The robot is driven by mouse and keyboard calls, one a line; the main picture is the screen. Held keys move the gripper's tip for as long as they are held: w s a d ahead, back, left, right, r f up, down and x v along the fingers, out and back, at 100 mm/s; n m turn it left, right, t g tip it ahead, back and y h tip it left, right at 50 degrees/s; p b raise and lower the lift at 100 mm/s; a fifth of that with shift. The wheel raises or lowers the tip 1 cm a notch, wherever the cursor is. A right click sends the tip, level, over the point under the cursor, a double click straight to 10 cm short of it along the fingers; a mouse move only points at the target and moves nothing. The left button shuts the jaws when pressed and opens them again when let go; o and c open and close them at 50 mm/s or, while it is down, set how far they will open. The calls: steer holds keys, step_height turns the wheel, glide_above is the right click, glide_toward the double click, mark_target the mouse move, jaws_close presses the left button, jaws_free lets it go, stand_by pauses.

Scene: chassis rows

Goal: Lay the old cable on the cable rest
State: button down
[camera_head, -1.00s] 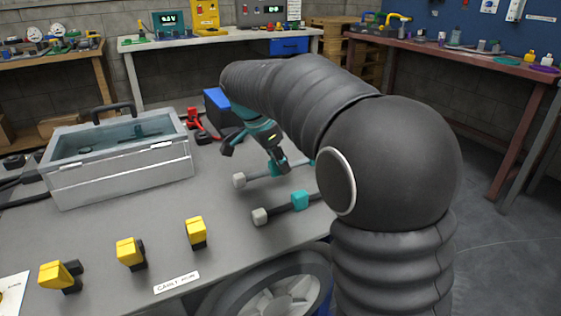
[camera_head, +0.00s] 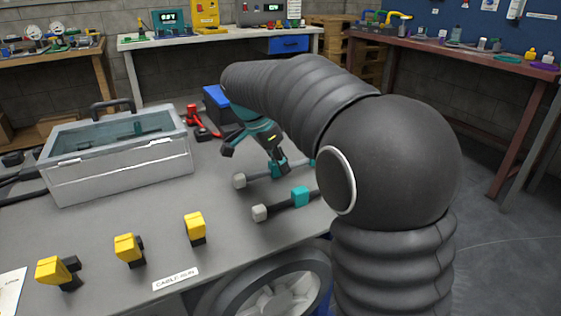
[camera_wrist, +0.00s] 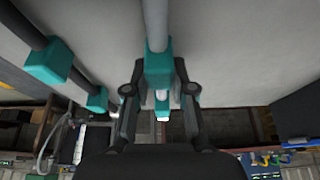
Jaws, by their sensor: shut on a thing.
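My gripper (camera_head: 274,164) is low over the right part of the grey bench top. In the wrist view my gripper (camera_wrist: 160,92) is shut on a teal connector (camera_wrist: 158,62) with a grey cable (camera_wrist: 155,18) running from it. A second dark length with a teal block (camera_head: 300,197) and a grey end lies nearer. Two teal blocks on dark lengths show left in the wrist view (camera_wrist: 47,61). I cannot tell which part is the cable rest.
Several yellow clips (camera_head: 195,226) stand along the front edge by a "CABLE RUN" label (camera_head: 176,279). A clear-topped grey case (camera_head: 120,178) stands at left. A red tool (camera_head: 193,117) and a blue box (camera_head: 217,101) are behind. Bench between case and clips is clear.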

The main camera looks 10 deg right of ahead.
steer(key=shift+f, duration=0.4)
steer(key=shift+c, duration=0.5)
jaws_free()
steer(key=shift+r+p, duration=2.5)
steer(key=shift+r, duration=1.05)
